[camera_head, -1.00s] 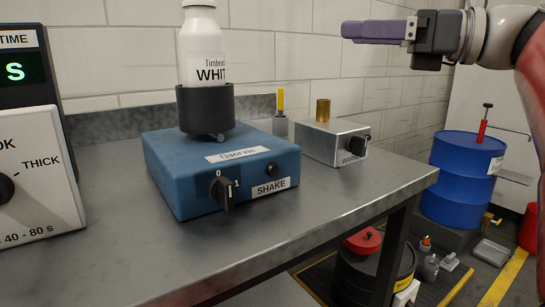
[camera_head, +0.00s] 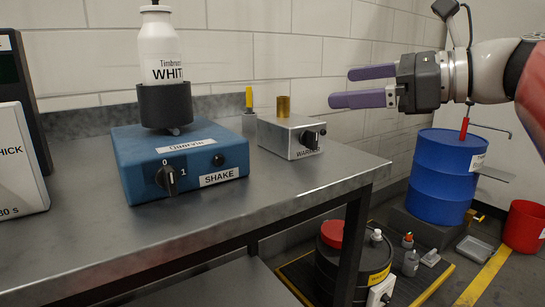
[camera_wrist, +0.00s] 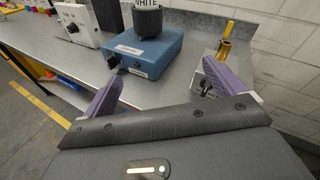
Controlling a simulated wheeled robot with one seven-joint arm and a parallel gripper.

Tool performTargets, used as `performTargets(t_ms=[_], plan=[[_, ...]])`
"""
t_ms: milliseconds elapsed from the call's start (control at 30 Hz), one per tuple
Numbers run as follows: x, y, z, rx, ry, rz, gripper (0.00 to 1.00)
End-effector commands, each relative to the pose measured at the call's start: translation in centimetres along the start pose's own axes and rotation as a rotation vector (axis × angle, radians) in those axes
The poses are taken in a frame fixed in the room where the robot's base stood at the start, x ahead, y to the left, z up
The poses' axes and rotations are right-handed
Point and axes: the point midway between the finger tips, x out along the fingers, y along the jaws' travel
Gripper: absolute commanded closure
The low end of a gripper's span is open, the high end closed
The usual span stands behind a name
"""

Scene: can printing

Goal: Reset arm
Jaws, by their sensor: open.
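My gripper (camera_head: 362,86) is open and empty in the head view, in the air at the upper right, beyond the right end of the steel bench (camera_head: 300,190). Its two purple fingers are spread apart. In the wrist view its fingers (camera_wrist: 160,92) show at left and right with nothing between them. My gripper is apart from the bench and everything on it.
On the bench stand a blue shaker (camera_head: 180,160) holding a white bottle (camera_head: 160,48), a grey warmer box (camera_head: 291,136) with a brass cylinder, and a timer unit at left. A blue drum (camera_head: 442,175), red bucket (camera_head: 524,226) and black drum (camera_head: 340,270) stand on the floor.

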Motion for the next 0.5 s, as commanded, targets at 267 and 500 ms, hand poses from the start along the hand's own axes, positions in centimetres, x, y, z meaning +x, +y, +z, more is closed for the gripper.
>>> performTargets(t_ms=[267, 500], plan=[[1.8, 5.1, -9.5, -0.37, 0.298, 0.036, 0.05], [1.1, 14.3, -24.1, -1.104, 0.722, 0.408, 0.05]])
